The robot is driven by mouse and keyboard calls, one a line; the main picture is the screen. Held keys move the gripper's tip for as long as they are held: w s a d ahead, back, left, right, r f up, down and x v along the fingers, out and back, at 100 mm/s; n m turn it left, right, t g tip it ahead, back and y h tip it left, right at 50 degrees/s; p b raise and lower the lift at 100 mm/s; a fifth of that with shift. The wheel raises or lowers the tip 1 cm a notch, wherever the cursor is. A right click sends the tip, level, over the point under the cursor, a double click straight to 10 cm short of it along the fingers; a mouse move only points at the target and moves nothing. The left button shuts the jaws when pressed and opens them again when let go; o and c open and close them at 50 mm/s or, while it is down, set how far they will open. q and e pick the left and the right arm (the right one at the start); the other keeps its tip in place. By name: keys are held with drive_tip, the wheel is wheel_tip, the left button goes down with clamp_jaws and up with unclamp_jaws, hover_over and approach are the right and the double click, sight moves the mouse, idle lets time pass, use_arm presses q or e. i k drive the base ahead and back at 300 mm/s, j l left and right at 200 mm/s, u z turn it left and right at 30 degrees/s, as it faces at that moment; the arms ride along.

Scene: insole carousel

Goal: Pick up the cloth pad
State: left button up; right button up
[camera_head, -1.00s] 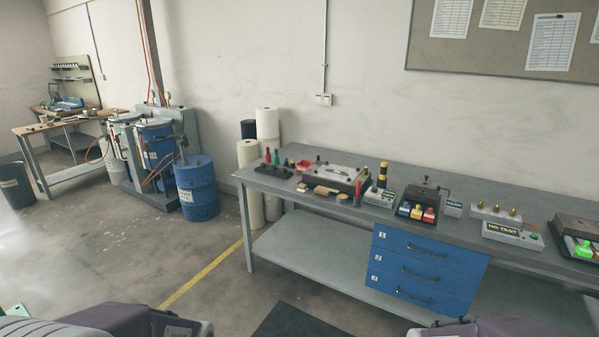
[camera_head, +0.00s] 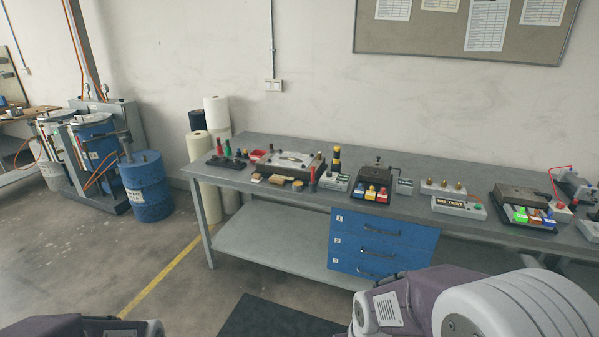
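A workbench (camera_head: 262,234) stands against the wall. Small tan and brown pieces (camera_head: 277,179) lie near its front edge, left of the middle. One of them may be the cloth pad, but they are too small to tell. A smaller pale piece (camera_head: 257,177) lies just left of them. Neither of my grippers shows; only parts of my arms are in view along the bottom edge, well short of the bench.
A blue drawer unit (camera_head: 382,243) hangs under the bench. A grey plate fixture (camera_head: 290,161), a box with coloured blocks (camera_head: 371,188) and a NO TEST box (camera_head: 459,207) stand on top. A dark mat (camera_head: 275,318) lies on the floor. A blue drum (camera_head: 146,188) stands left.

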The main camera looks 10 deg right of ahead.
sight(256, 177)
drive_tip(key=i+j, duration=0.2)
drive_tip(key=i, duration=0.3)
drive_tip(key=i+j, duration=0.15)
drive_tip(key=i, duration=0.35)
drive_tip(key=i+j, duration=0.2)
drive_tip(key=i, duration=0.35)
drive_tip(key=i+j, duration=0.15)
drive_tip(key=i, duration=0.35)
drive_tip(key=i+j, duration=0.2)
drive_tip(key=i, duration=0.3)
drive_tip(key=i+j, duration=0.2)
drive_tip(key=i, duration=0.3)
